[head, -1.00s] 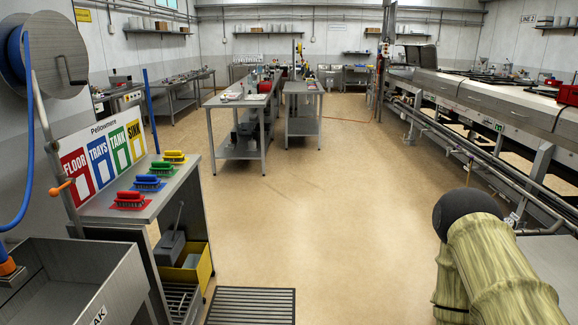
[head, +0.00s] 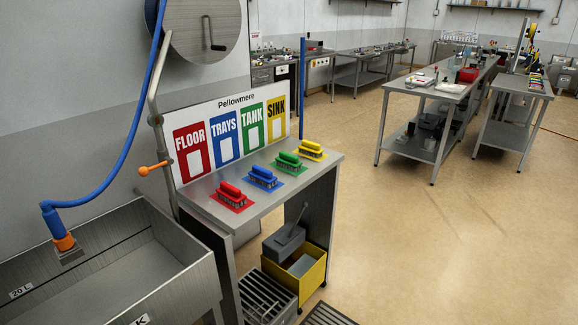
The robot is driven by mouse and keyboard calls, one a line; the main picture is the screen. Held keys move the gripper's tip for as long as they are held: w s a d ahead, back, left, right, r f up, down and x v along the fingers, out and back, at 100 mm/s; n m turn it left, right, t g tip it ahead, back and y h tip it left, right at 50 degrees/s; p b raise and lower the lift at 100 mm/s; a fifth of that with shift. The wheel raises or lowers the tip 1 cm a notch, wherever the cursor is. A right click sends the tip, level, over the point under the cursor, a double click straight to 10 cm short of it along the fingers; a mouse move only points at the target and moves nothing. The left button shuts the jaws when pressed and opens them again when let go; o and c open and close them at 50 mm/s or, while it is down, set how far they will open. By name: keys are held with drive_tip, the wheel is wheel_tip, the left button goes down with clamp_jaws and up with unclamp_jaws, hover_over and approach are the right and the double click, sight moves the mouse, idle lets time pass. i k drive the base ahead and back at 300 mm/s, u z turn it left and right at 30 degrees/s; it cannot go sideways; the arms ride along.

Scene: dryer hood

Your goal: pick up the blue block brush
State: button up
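The blue block brush (head: 263,176) rests on a blue mat on the steel stand's top (head: 224,217), below the TRAYS panel. A red brush (head: 231,194) sits to its left and nearer. A green brush (head: 289,160) and a yellow brush (head: 310,148) sit to its right and farther back. Each brush lies on a mat of its own colour. My gripper is not in the head view, so its state does not show.
A steel sink (head: 188,262) with a blue hose (head: 94,196) adjoins the stand at left. A yellow bin (head: 310,278) and a drain grate (head: 328,315) are low by the stand. Open floor (head: 400,240) lies to the right, before steel tables (head: 420,153).

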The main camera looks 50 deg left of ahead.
sight(265, 178)
drive_tip(key=i, duration=2.8)
drive_tip(key=u, duration=3.35)
